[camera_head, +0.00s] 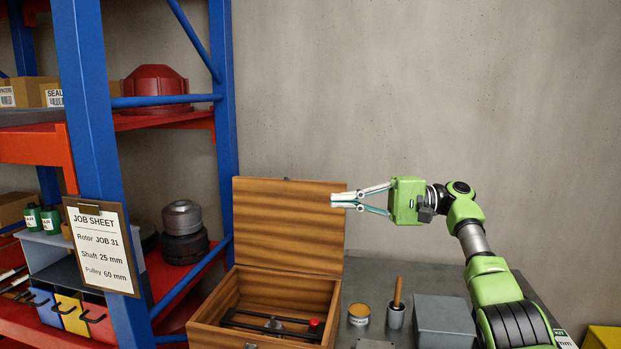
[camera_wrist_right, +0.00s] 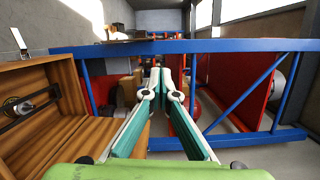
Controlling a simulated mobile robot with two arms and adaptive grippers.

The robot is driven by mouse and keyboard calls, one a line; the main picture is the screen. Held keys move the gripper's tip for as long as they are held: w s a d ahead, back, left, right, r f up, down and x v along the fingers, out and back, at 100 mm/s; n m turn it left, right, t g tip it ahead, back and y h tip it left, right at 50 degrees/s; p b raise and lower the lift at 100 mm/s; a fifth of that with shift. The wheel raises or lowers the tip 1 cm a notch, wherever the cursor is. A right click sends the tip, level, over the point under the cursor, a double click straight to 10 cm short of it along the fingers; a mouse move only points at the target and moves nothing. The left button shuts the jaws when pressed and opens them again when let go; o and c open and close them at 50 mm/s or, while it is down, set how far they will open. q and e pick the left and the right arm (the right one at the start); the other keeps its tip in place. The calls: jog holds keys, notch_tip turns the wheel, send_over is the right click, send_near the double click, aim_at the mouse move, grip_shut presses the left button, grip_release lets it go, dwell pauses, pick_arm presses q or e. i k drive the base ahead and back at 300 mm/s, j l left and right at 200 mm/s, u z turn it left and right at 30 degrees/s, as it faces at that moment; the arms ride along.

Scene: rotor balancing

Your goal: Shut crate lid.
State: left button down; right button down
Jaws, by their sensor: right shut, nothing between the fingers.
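The wooden crate (camera_head: 216,336) stands open on the grey bench in the head view, with dark bars and a red-knobbed part lying inside. Its lid (camera_head: 285,225) stands upright at the back of the crate. My right gripper (camera_head: 332,200) is shut and empty at the lid's upper right edge; I cannot tell whether it touches the lid. In the right wrist view the fingers (camera_wrist_right: 159,72) meet at their tips, and the wooden crate and lid (camera_wrist_right: 95,148) show at the left. My left gripper is not in view.
Right of the crate, a small tin (camera_head: 359,315), a pot with a wooden handle (camera_head: 396,312) and a grey box (camera_head: 443,320) stand on the bench (camera_head: 420,278). A blue and red shelf rack (camera_head: 222,120) stands close on the left.

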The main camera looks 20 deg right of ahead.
aim_at(286, 224)
jog(key=i+l, duration=0.5)
jog(key=i, duration=0.2)
jog(key=i+l, duration=0.5)
jog(key=i, duration=0.15)
